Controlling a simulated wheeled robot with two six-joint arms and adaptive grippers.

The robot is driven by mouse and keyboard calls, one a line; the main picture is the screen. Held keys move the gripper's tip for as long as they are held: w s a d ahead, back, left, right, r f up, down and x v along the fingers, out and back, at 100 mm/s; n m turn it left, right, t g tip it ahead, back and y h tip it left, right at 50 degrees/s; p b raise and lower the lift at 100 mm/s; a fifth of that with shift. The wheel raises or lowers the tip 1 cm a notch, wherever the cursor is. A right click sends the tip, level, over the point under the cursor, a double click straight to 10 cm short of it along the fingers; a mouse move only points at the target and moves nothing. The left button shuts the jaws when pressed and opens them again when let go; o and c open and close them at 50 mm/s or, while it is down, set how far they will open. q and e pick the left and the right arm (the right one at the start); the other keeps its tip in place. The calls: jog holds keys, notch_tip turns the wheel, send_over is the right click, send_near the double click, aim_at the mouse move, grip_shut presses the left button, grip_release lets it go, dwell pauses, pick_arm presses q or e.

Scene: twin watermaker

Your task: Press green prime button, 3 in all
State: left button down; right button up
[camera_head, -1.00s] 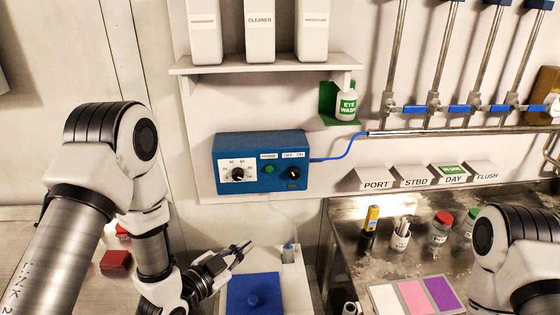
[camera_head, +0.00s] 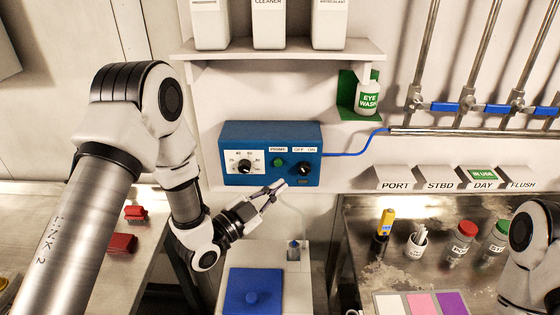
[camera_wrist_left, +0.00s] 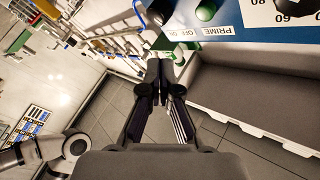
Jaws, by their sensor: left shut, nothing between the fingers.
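The green prime button (camera_head: 279,162) sits on the front of the blue control box (camera_head: 311,138) on the wall, under a PRIME label. Left of it is a dial (camera_head: 244,167), and right of it a black OFF/ON knob (camera_head: 304,168). My left gripper (camera_head: 279,187) is shut and empty, its tips just below the box's lower front, under and slightly right of the button. In the left wrist view the green button (camera_wrist_left: 206,11) shows at the top, above and right of the shut fingertips (camera_wrist_left: 160,70), apart from them. My right gripper is out of view.
The eye wash bottle (camera_head: 368,97) and blue cable (camera_head: 352,153) are right of the box. A metal counter (camera_head: 400,250) holds bottles.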

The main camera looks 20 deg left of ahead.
aim_at(278, 162)
pick_arm(q)
jog(key=w, duration=0.1)
jog(key=w+a, duration=0.1)
jog(key=w, duration=0.1)
jog(key=w+a, duration=0.1)
jog(key=w, duration=0.1)
jog(key=shift+w+r, duration=0.1)
dwell(1.3)
jog(key=shift+w+b, duration=0.35)
jog(key=shift+w, duration=0.05)
